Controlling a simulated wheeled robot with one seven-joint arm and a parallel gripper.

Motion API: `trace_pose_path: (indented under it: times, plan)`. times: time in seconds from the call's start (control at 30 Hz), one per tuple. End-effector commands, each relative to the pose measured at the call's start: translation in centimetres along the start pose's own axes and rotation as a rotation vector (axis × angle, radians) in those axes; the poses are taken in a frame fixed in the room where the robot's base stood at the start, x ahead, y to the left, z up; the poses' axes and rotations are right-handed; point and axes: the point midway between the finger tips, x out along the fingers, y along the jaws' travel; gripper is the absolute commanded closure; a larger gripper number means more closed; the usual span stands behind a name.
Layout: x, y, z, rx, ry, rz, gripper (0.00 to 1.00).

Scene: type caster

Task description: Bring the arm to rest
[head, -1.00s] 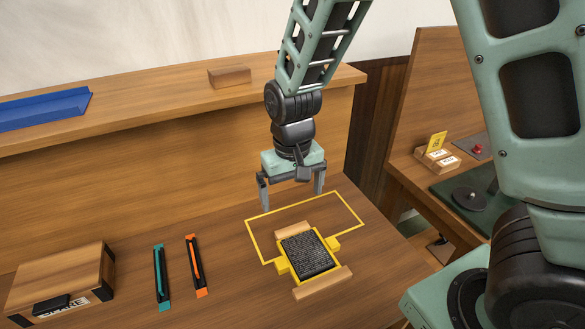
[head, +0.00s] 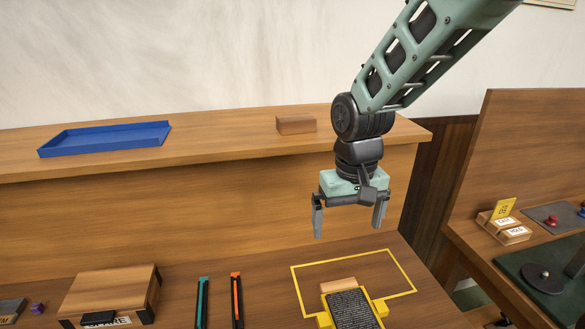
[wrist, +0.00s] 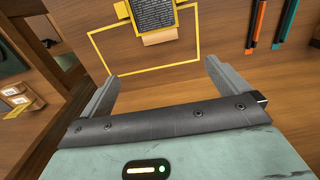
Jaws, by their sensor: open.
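My gripper (head: 348,218) hangs from my arm with its fingers pointing down, spread apart and empty. In the head view it is above the back part of the table, in front of the raised shelf's face. Its fingers (wrist: 165,85) also show apart in the wrist view, with only bare wood and a yellow outline between them. The black type block in a yellow frame (head: 351,308) lies on the table below, inside and in front of the yellow outline (head: 404,270). My gripper does not touch it.
A blue tray (head: 105,139) and a wooden block (head: 296,124) sit on the shelf. A wooden box (head: 110,292), a teal strip (head: 202,303) and an orange strip (head: 237,300) are on the table to the left. A side bench (head: 470,238) with small labelled blocks (head: 504,228) stands right.

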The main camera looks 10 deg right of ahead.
Motion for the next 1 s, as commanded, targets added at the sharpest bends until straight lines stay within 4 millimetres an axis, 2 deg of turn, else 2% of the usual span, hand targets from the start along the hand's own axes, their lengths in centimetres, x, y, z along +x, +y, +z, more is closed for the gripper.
trace_pose_path:
  times: [0.07, 0.17, 0.33, 0.4, 0.53, 0.6, 0.7, 1.0]
  plan:
    - [-0.2, -0.5, 0.7, -0.022, -0.002, -0.011, 0.00]
    - [-0.8, -2.3, 3.4, -0.106, -0.010, -0.043, 0.00]
    - [-2.1, -5.6, 10.8, -0.353, -0.009, -0.088, 0.00]
    - [-2.4, -6.2, 13.8, -0.452, -0.004, -0.088, 0.00]
    - [-2.4, -6.5, 17.9, -0.594, 0.010, -0.070, 0.00]
    - [-2.4, -6.4, 19.1, -0.639, 0.015, -0.060, 0.00]
    - [-2.3, -6.3, 19.9, -0.671, 0.018, -0.052, 0.00]
    - [-2.3, -6.3, 19.9, -0.671, 0.018, -0.052, 0.00]
